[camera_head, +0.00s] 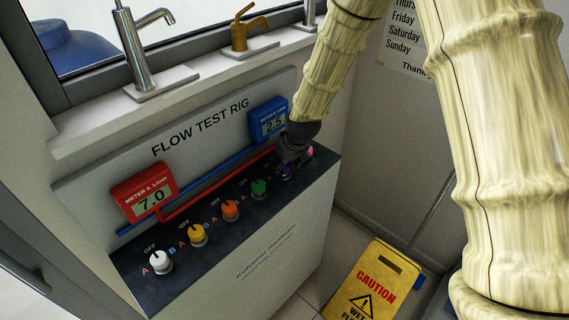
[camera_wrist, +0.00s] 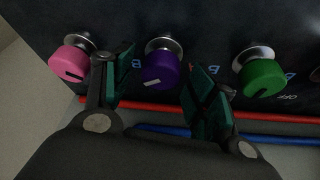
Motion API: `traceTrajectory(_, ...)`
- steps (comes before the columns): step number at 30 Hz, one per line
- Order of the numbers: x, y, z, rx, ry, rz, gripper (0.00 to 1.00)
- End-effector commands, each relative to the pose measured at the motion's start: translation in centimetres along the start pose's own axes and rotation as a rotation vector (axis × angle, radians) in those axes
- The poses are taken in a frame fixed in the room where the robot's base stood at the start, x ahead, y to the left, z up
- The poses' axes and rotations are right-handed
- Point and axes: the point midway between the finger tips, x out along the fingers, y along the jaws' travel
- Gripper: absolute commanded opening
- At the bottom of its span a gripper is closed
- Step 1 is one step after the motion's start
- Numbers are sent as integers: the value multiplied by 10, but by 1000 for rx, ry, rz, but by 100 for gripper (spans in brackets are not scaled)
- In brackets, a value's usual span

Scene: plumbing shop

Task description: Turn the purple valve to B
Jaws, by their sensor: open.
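The purple valve (camera_wrist: 160,72) is a round knob on a metal stem, with a pale mark near the lower edge of its face in the wrist view. A blue B (camera_wrist: 136,63) is printed to its left there and a red letter to its right. I cannot tell exactly which label the mark points to. My gripper (camera_wrist: 163,74) is open, its dark green-padded fingers on either side of the purple knob, with visible gaps. In the head view my gripper (camera_head: 287,163) is over the right part of the panel and partly hides the purple valve (camera_head: 286,173).
The pink valve (camera_wrist: 70,65) and green valve (camera_wrist: 262,77) flank the purple one closely. Orange (camera_head: 230,209), yellow (camera_head: 198,235) and white (camera_head: 160,262) valves continue leftward. Meter A (camera_head: 144,192) reads 7.0; meter B (camera_head: 268,120) reads 2.5. A yellow caution sign (camera_head: 370,284) stands right of the rig.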

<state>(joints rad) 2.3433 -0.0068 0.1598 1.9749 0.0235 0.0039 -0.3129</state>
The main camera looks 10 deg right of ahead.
Motion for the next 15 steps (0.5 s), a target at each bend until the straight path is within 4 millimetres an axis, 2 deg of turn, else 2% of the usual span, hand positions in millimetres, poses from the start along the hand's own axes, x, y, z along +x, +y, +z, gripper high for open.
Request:
traceTrajectory(5,-14,1,-1,1,2,1,58)
traceTrajectory(15,-64,0,-1,-1,3,1,58)
